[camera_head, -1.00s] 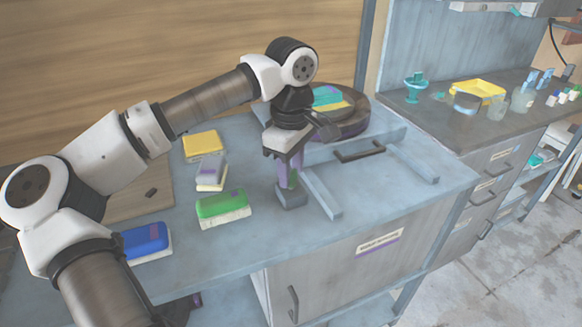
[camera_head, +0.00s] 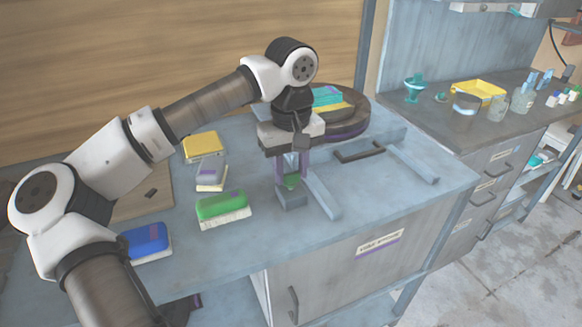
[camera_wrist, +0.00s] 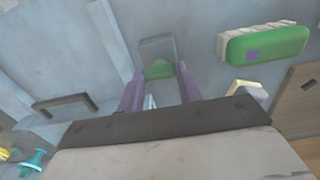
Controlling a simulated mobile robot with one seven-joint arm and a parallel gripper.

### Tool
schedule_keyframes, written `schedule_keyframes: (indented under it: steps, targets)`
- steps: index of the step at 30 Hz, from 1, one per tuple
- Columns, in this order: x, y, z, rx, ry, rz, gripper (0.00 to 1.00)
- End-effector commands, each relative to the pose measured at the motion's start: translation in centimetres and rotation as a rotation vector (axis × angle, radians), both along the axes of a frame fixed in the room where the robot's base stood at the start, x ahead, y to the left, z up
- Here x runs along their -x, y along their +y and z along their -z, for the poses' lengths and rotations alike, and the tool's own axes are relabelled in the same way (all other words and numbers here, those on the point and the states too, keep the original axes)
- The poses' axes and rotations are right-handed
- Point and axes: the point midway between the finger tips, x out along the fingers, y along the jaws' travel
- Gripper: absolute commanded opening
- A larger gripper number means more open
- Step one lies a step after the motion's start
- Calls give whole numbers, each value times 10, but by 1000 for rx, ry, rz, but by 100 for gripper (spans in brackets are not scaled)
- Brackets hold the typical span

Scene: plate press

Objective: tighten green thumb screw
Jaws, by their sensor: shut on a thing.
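The green thumb screw (camera_head: 291,181) sits on a grey block (camera_head: 291,199) at the front of the press on the bench. My gripper (camera_head: 290,180) points down over it, with its purple fingers on both sides of the screw. In the wrist view, the green screw (camera_wrist: 159,70) shows between the purple fingertips (camera_wrist: 160,82), with the grey block (camera_wrist: 157,48) beyond it. The fingers are shut on the screw and partly hide it.
A rail (camera_head: 322,194) runs close on the right. A dark handle (camera_head: 359,151) lies right.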

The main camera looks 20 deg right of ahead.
Motion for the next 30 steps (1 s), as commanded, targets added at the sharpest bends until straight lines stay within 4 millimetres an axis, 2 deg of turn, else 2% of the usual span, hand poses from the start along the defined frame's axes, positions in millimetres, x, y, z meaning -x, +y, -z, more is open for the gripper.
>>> schedule_keyframes:
  steps: [13, 14, 18, 26, 30]
  targets:
    - [0, 0, -1, 2, -2, 13, 12]
    - [0, 0, -1, 2, -2, 13, 36]
    - [0, 0, -1, 2, -1, 13, 54]
    - [0, 0, 0, 0, -1, 12, 56]
    - [-1, 0, -7, 0, -2, 11, 56]
